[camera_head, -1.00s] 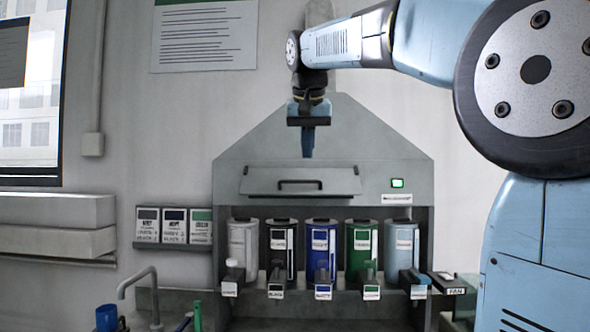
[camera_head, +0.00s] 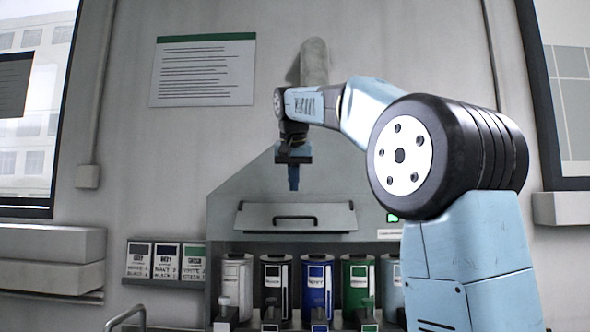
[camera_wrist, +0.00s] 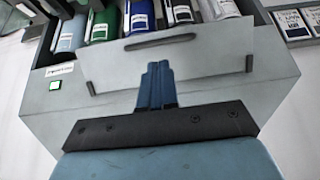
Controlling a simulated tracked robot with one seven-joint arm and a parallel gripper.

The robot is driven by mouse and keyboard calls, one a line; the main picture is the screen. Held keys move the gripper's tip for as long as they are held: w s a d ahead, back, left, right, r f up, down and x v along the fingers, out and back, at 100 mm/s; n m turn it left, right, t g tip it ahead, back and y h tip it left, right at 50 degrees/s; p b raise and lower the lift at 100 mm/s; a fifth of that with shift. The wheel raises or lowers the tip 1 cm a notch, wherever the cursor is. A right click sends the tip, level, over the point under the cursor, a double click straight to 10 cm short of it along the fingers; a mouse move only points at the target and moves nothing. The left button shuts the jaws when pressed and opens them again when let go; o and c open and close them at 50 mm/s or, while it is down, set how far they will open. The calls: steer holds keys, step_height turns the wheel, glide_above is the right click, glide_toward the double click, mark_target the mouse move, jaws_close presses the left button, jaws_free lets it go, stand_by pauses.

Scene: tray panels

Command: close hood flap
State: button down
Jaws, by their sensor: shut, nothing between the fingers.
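The hood flap (camera_head: 285,210) is a grey panel with a dark bar handle (camera_head: 296,219), on the front of the grey hood (camera_head: 325,170) above a row of cans. It looks tilted out from the hood face; how far is hard to tell. In the wrist view the flap (camera_wrist: 205,65) lies beyond the fingers, with its handle (camera_wrist: 160,41) farther off. My gripper (camera_head: 294,188) is shut and empty, pointing down just above the flap's top edge in the head view. Its blue fingers also show in the wrist view (camera_wrist: 157,68). I cannot tell whether they touch the flap.
Several labelled cans (camera_head: 317,285) stand in the bay under the flap, partly hidden by my arm at the right. A small green light (camera_head: 393,218) is right of the flap. A shelf with label boxes (camera_head: 165,262) is at left.

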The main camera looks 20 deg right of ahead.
steer(key=x, duration=0.7)
steer(key=shift+f, duration=0.1)
